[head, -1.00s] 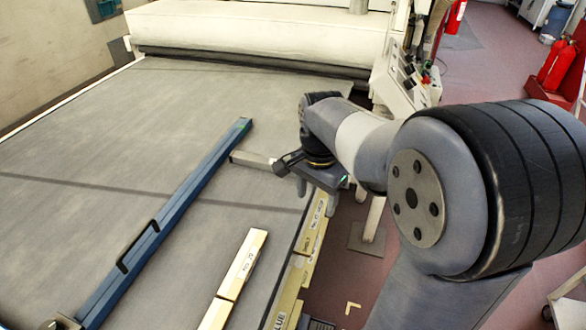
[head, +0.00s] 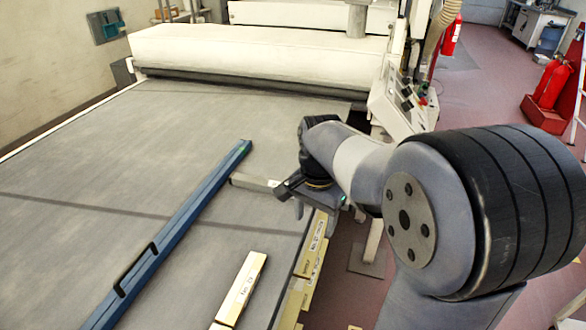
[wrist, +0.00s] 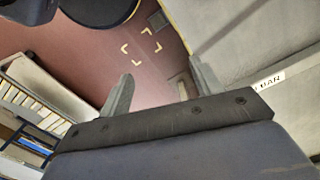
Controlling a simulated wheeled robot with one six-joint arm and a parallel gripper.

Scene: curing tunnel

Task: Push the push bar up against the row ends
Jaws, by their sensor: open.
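A long blue bar (head: 185,215) with a handle lies diagonally across the grey belt in the head view; I take it to be the push bar, though no label on it is readable. A short pale grey bar (head: 252,182) lies right of it, one end near my gripper. Cream blocks (head: 240,290), one with a label, stand in line at the lower middle, right of the blue bar. My gripper (head: 315,212) is at the belt's right edge, apart from the blue bar. In the wrist view its jaws (wrist: 158,80) are open, with nothing between them.
A label (wrist: 268,82) ending in "BAR" sits on a grey surface in the wrist view. Labelled cream pieces (head: 312,250) line the belt's right side. The white tunnel housing (head: 260,55) closes the far end. Red floor with a fire extinguisher (head: 553,82) lies right. The belt's left side is clear.

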